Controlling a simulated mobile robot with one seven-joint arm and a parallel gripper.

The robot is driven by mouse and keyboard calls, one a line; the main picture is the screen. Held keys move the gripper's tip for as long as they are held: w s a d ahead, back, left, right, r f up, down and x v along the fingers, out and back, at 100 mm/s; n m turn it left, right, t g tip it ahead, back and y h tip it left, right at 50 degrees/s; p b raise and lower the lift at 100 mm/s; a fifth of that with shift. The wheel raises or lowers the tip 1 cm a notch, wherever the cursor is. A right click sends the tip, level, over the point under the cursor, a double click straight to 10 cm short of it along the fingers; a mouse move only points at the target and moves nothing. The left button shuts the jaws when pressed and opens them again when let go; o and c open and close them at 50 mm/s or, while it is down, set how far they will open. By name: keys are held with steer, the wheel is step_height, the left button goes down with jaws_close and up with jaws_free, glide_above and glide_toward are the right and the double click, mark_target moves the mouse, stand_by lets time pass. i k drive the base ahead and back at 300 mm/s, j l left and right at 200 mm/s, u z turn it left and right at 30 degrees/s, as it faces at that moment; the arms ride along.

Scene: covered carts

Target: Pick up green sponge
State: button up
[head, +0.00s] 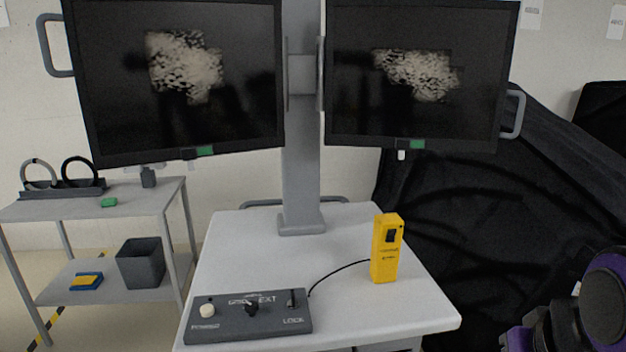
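A small green sponge (109,202) lies on the top shelf of the grey side cart (140,198) at the left, near its front edge. It is apart from the dark stand with two rings behind it. On the lower shelf lies a blue and yellow item (86,281), also small. Part of my arm, dark with purple, shows at the lower right corner. My gripper's fingers are not visible.
A white cart (230,260) in the middle carries a grey control box (248,316), a yellow handheld device (387,248) and a post with two monitors (180,80). A dark bin (141,263) stands on the lower left shelf. Black cloth (480,210) covers something at the right.

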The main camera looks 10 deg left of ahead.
mark_target(112, 201)
steer(key=k+j+u, duration=0.25)
steer(key=k+j, duration=0.2)
steer(key=j, duration=0.25)
steer(key=k+j+u, duration=0.15)
steer(key=j, duration=0.2)
steer(key=j+u, duration=0.3)
steer(key=j, duration=0.5)
steer(key=i+j+u, duration=0.45)
steer(key=i+j, duration=0.15)
steer(key=i+u, duration=0.1)
steer(key=i, duration=0.35)
steer(key=i+j, duration=0.15)
steer(key=i, duration=0.4)
steer(key=i+j, duration=0.1)
steer(key=i, duration=0.5)
steer(key=i+j, duration=0.15)
steer(key=i, duration=0.4)
steer(key=i+j+z, duration=0.15)
steer(key=i, duration=0.2)
steer(key=i+j+z, duration=0.15)
steer(key=i+j, duration=0.2)
